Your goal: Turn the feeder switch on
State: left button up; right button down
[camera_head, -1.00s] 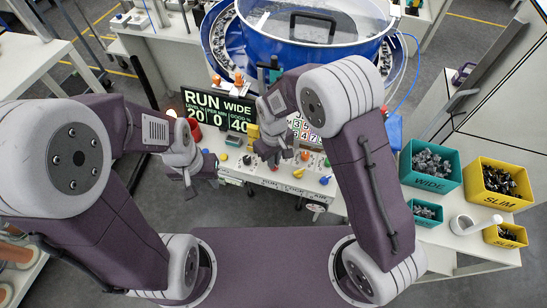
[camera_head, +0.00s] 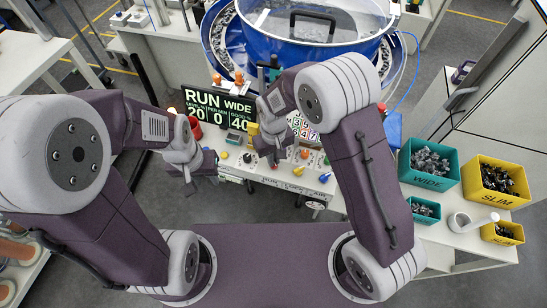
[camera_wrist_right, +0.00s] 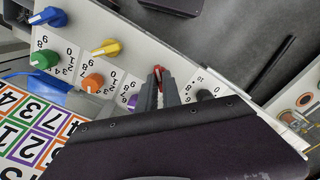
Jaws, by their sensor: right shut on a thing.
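The control panel (camera_head: 290,178) stands in front of the blue bowl feeder, with coloured knobs along its top. In the right wrist view, a small red switch (camera_wrist_right: 158,72) sits on the pale panel face. My right gripper (camera_wrist_right: 160,80) reaches down to the panel, its fingers shut on this red switch, which is partly hidden between the tips. In the head view the right gripper (camera_head: 272,160) is at the panel's middle, and the arm hides part of it. My left gripper (camera_head: 207,172) hangs left of the panel, apart from it; its finger gap is unclear.
A black knob (camera_wrist_right: 205,95) and a purple knob (camera_wrist_right: 132,101) flank the red switch closely. Orange (camera_wrist_right: 92,82) and yellow (camera_wrist_right: 105,47) knobs lie further left. The display (camera_head: 218,110) reads RUN WIDE. Teal (camera_head: 430,165) and yellow (camera_head: 497,180) bins stand right.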

jog(key=c, duration=1.5)
grip_release()
jog(key=shift+r, duration=0.1)
notch_tip(320, 180, up, 9)
jog(key=shift+f, duration=0.1)
